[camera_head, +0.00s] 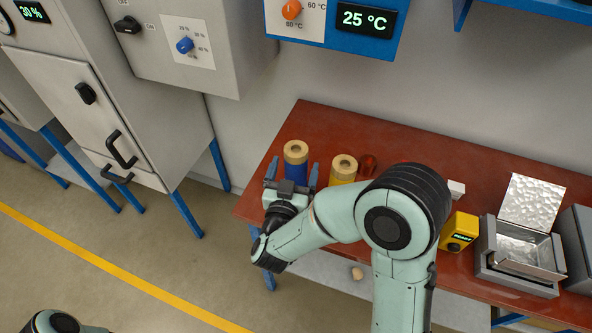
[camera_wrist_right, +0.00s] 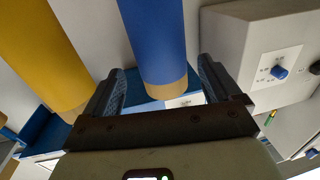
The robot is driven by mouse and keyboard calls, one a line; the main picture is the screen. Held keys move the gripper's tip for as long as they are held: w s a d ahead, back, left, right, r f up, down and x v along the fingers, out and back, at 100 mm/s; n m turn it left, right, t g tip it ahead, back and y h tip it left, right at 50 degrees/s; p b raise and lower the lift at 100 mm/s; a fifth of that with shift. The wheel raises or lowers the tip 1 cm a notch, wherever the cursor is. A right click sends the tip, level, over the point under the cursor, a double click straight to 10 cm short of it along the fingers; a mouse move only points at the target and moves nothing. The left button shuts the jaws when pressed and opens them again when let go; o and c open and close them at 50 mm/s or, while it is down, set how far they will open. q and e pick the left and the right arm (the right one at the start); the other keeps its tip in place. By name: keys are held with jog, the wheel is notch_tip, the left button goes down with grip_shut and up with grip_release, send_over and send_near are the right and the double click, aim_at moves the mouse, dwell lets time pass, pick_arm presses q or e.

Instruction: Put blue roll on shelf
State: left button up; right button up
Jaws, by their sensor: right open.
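The blue roll (camera_head: 296,170) stands upright on the red-brown table, with a tan top end. In the right wrist view the blue roll (camera_wrist_right: 155,45) lies between the two fingers. My right gripper (camera_head: 292,178) is open, with one finger on each side of the blue roll. Gaps show beside the roll in the wrist view (camera_wrist_right: 160,82), so it is not clamped. A blue ledge (camera_head: 540,9) at the top right may be the shelf; most of it is out of frame. My left gripper is not in view; only part of my left arm shows at the lower left.
A yellow device (camera_head: 459,232) and an open metal box (camera_head: 520,248) are farther right on the table (camera_head: 430,143). Grey cabinets (camera_head: 90,100) stand at left.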

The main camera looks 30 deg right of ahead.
jog(key=x, duration=0.2)
jog(key=p+x, duration=0.1)
jog(key=x, duration=0.3)
jog(key=shift+w+a+f+p, duration=0.15)
jog(key=shift+f+p, duration=0.15)
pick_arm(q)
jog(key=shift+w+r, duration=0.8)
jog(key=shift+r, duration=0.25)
pick_arm(e)
jog(key=shift+s, duration=0.2)
jog(key=c, duration=1.5)
grip_shut()
jog(key=shift+r, duration=0.15)
